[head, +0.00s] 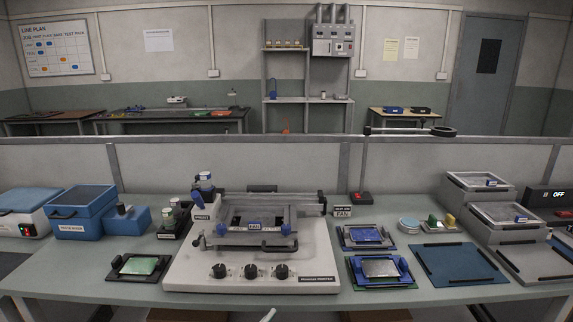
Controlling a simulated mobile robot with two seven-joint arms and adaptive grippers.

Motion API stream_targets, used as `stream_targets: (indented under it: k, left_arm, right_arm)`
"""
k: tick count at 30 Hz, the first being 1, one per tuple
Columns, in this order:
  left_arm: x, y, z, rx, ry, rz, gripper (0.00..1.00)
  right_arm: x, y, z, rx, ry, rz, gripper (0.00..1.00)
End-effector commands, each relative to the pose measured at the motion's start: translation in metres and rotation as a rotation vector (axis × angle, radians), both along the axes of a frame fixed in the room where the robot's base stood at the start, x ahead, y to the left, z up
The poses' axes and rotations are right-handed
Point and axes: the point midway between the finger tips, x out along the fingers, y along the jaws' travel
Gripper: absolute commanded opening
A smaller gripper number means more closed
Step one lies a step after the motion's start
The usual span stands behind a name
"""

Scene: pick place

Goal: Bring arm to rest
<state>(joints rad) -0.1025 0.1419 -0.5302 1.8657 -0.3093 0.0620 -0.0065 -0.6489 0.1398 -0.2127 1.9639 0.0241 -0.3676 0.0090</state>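Neither of my grippers can be made out in the head view. A small pale tip (268,315) shows at the bottom edge, in front of the table; I cannot tell what it belongs to. The workbench (110,288) spans the view. A white printer (190,272) with a grey frame and several black knobs stands at its middle.
A green board in a dark holder (138,266) lies left of the printer. Blue boxes (82,212) stand further left. Two board holders (380,271) (366,237), a blue mat (458,265) and lidded grey boxes (500,218) are on the right. A low partition (240,165) runs behind.

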Motion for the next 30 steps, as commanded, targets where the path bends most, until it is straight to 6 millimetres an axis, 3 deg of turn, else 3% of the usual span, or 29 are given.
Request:
stream_targets:
  k: [1,3,9,15,21,30]
  left_arm:
    - [-0.010,0.020,-0.032,0.005,0.089,0.045,0.37]
    - [-0.023,0.046,-0.071,0.015,0.198,0.100,0.37]
    - [-0.084,0.116,-0.172,0.057,0.497,0.236,0.37]
    - [-0.150,0.167,-0.235,0.096,0.712,0.324,0.37]
    - [-0.179,0.186,-0.256,0.112,0.795,0.355,0.37]
    - [-0.179,0.186,-0.256,0.113,0.797,0.356,0.37]
  right_arm:
    - [0.000,0.000,0.000,0.000,0.000,0.000,0.40]
    - [0.000,0.000,0.000,0.000,0.000,0.000,0.40]
    - [0.000,0.000,0.000,0.000,0.000,0.000,0.40]
    - [0.000,0.000,0.000,0.000,0.001,0.000,0.40]
    - [-0.001,0.000,-0.001,-0.001,0.003,0.000,0.40]
    - [-0.001,0.000,-0.002,-0.001,0.003,0.000,0.40]
